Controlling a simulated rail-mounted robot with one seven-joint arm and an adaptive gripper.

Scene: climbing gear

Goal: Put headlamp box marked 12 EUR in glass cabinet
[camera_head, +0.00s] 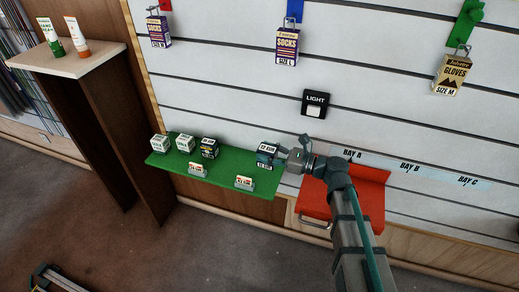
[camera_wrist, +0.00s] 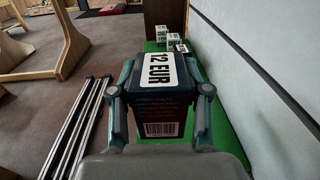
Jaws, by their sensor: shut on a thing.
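The headlamp box marked 12 EUR (camera_wrist: 157,100) is dark blue with a white price label on top and a barcode on the side facing the wrist camera. My gripper (camera_wrist: 160,95) is shut on it, with one finger on each side. In the head view the box (camera_head: 266,153) is at the right end of the green shelf (camera_head: 222,181), with my gripper (camera_head: 279,155) reaching it from the right. I cannot tell whether the box touches the shelf. No glass cabinet can be made out in either view.
Two whitish boxes (camera_head: 185,143) and a dark box (camera_head: 209,148) stand on the green shelf, with price cards (camera_head: 244,183) at its front. A red shelf (camera_head: 372,201) is beneath my arm. A wooden stand (camera_head: 75,62) is left.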

